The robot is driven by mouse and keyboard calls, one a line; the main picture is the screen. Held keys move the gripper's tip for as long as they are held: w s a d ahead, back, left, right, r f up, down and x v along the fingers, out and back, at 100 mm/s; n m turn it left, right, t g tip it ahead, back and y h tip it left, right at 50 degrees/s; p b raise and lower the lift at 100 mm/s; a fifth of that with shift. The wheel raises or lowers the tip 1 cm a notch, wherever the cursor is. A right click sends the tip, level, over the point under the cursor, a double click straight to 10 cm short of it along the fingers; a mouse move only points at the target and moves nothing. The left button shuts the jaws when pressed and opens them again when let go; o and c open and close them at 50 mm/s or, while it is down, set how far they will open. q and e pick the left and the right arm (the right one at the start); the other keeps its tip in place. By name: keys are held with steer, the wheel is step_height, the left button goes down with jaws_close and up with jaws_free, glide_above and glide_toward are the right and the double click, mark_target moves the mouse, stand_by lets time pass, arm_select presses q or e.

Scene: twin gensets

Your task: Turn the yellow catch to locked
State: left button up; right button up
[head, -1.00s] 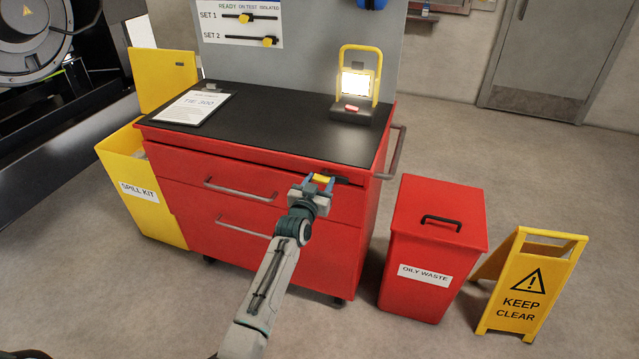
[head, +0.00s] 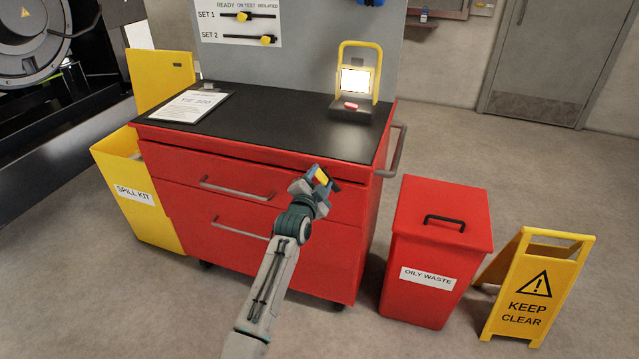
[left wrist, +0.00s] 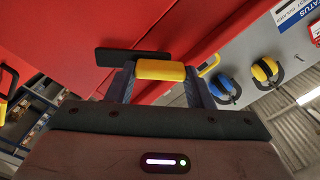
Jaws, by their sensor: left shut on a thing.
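The yellow catch (head: 321,176) is on the front of the red tool cabinet (head: 250,152), at the right end of the top drawer. My left gripper (head: 318,178) is shut on the catch. In the left wrist view the catch (left wrist: 160,70) sits between the two fingers, with a dark plate (left wrist: 130,57) behind it on the red front. The gripper is rolled, and the catch looks tilted in the head view. The gripper hides part of the catch and its plate. My right gripper is not in view.
A red oily waste bin (head: 437,245) and a yellow keep-clear sign (head: 535,290) stand right of the cabinet. A yellow spill kit bin (head: 140,205) stands at its left. A work lamp (head: 355,85) and a paper sheet (head: 188,106) are on the black top.

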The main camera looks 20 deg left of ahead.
arm_select(q)
steer(key=m, duration=0.3)
steer(key=shift+f+m+b, duration=0.15)
steer(key=shift+m+b, duration=0.6)
steer(key=shift+m, duration=1.75)
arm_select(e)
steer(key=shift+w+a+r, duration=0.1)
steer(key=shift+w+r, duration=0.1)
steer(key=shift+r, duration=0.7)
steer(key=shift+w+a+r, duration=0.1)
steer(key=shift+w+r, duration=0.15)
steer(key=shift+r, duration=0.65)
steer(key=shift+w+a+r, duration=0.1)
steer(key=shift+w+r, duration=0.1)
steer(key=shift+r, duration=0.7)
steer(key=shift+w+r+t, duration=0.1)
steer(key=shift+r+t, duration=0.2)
arm_select(q)
steer(key=o, duration=1.4)
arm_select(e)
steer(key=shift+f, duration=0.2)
